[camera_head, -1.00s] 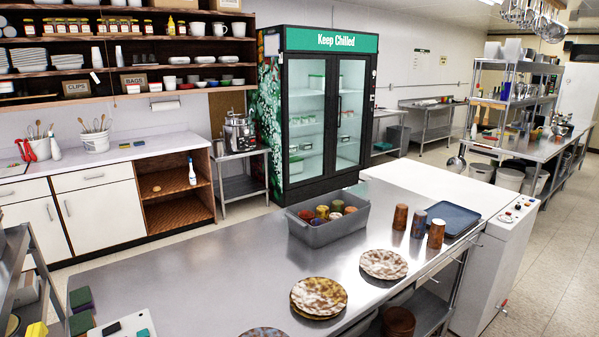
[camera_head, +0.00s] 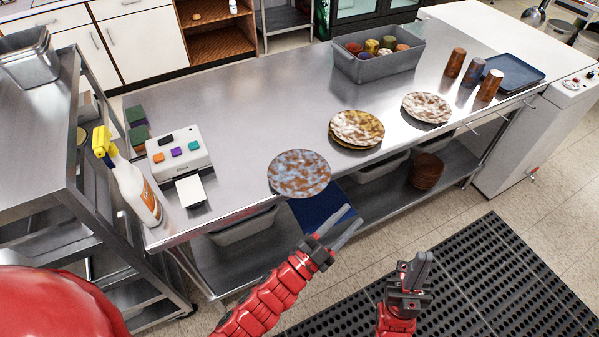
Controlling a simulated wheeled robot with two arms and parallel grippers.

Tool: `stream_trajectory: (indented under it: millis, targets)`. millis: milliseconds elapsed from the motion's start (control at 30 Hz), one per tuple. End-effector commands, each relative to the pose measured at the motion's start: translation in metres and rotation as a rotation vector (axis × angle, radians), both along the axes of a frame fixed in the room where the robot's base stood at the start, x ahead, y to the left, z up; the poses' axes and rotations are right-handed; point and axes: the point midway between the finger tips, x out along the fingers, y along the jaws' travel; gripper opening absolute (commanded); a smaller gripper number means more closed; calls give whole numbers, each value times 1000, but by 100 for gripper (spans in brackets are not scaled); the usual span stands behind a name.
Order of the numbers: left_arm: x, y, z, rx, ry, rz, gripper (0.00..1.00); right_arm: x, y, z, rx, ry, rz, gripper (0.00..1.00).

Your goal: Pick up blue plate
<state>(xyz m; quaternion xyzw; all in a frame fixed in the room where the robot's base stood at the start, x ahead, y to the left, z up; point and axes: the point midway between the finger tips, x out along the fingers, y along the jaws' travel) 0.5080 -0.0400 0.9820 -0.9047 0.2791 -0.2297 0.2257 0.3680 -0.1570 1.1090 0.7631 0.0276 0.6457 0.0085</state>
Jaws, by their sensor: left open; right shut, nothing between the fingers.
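A blue plate (camera_head: 299,174), mottled with white and brown smears, lies at the front edge of the steel counter (camera_head: 240,130), left of the other plates. My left gripper (camera_head: 356,214) is open and empty in front of the counter, to the lower right of the blue plate in the picture and apart from it. My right gripper (camera_head: 421,258) is shut and empty, further right over the black floor mat (camera_head: 500,275).
Stacked dirty plates (camera_head: 357,129) and a brown-white plate (camera_head: 427,107) lie to the right. A grey bin (camera_head: 379,62), cups (camera_head: 472,70) and a blue tray (camera_head: 514,72) stand behind. A dark blue flat thing (camera_head: 318,207) shows below the edge.

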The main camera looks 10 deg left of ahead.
Motion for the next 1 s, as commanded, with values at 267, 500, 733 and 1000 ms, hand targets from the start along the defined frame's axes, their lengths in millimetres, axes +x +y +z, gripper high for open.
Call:
stream_trajectory:
  millis: [267, 500, 733, 1000]
  targets:
    - [5, -27, -75, 520, 201, 151, 43, 0, 0, 1, 0, 1, 0, 0]
    - [-5, 7, -77, 845, 257, 418, 43, 0, 0, 2, 0, 1, 0, 0]
    - [-29, 49, -50, 977, 295, 665, 43, 0, 0, 2, 0, 1, 0, 0]
    - [-35, 70, -43, 1004, 323, 765, 43, 0, 0, -4, 0, 1, 0, 0]
